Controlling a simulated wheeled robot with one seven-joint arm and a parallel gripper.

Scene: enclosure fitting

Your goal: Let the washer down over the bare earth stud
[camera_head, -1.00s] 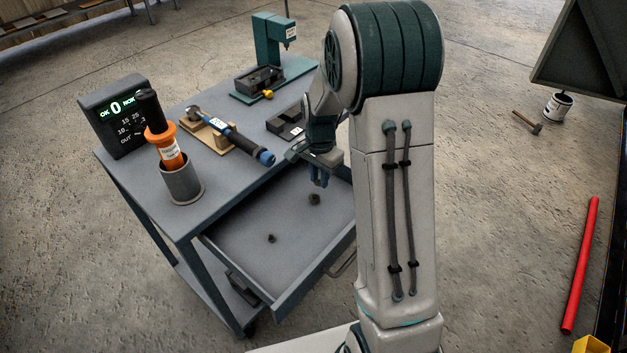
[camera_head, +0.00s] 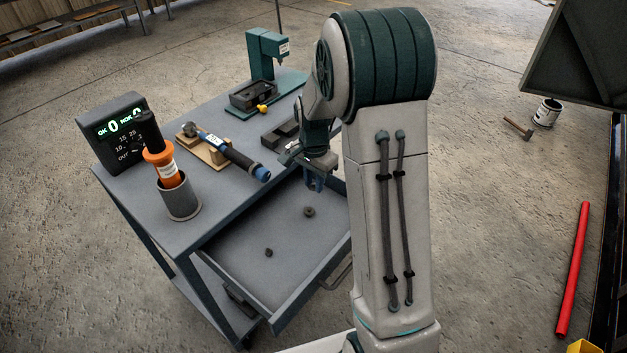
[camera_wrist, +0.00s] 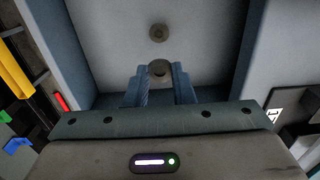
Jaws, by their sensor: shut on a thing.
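My gripper (camera_head: 316,186) hangs over the open drawer (camera_head: 250,268) of the grey cart. In the wrist view its blue fingers (camera_wrist: 160,76) are shut on a small grey round washer (camera_wrist: 160,70) at their tips. In the head view the washer is too small or hidden to make out. The fingertips are above the drawer floor. A small ring-like part (camera_wrist: 158,33) lies on the drawer floor beyond the tips. The head view shows two small dark parts in the drawer, one just below the gripper (camera_head: 309,211) and one nearer (camera_head: 268,252). No earth stud is visible.
The cart top holds a display box (camera_head: 112,132), an orange tool in a cup (camera_head: 180,201), a blue-black tool on a wooden rest (camera_head: 230,153), a green press (camera_head: 266,55) and a dark block (camera_head: 277,137). A red pipe (camera_head: 572,270) and hammer lie right. A dark panel stands upper right.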

